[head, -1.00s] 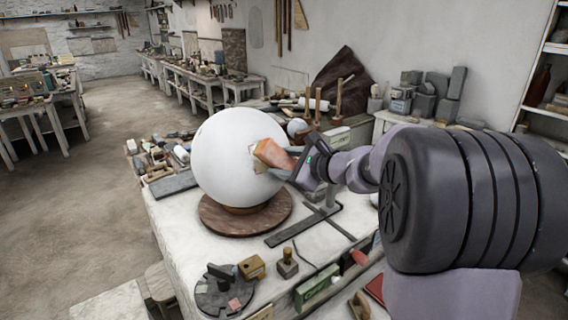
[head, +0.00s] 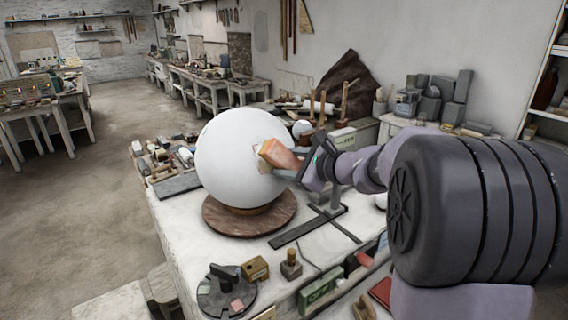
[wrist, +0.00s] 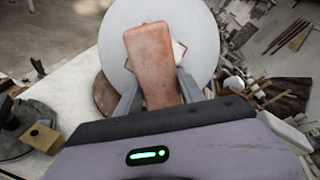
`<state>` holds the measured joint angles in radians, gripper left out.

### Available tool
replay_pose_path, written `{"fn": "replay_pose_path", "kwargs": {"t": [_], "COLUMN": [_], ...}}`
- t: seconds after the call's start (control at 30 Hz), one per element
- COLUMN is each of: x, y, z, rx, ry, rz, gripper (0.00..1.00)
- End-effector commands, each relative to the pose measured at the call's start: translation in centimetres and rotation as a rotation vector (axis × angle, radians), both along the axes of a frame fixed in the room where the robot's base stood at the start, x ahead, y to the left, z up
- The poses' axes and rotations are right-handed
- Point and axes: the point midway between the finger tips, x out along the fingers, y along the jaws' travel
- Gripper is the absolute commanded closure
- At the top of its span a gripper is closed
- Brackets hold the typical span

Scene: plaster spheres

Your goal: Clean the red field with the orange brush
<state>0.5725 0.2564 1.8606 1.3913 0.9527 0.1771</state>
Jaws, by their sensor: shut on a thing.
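A large white plaster sphere (head: 230,165) rests on a round brown wooden base on the table, and it fills the upper middle of the wrist view (wrist: 160,30). My gripper (head: 285,163) is at the sphere's right side, shut on the orange brush (head: 281,154). In the wrist view the brush (wrist: 153,62) is a long orange block between the two grey fingers. Its far end is at or very near the sphere's surface. A thin red edge of the red field (wrist: 181,49) shows beside the brush; the brush hides most of the field.
The round wooden base (head: 250,221) sits on the white table (head: 195,235). A dark metal square (head: 300,228) lies to its right. Small blocks and a dark disc (head: 226,296) stand at the front. Tools crowd the table's back left, and grey blocks (head: 440,92) stand behind.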

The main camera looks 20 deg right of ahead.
Motion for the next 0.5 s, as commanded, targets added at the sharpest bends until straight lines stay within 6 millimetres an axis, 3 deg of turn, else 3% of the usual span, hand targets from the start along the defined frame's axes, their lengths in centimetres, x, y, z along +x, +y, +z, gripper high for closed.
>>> {"fn": "replay_pose_path", "kwargs": {"t": [0.23,0.5], "x": [0.0,0.0], "y": [-1.3,-1.0], "z": [-1.6,-0.9], "rx": [0.000,0.000], "ry": [0.000,-0.001], "rz": [-0.002,0.001], "gripper": [1.00,1.00]}}
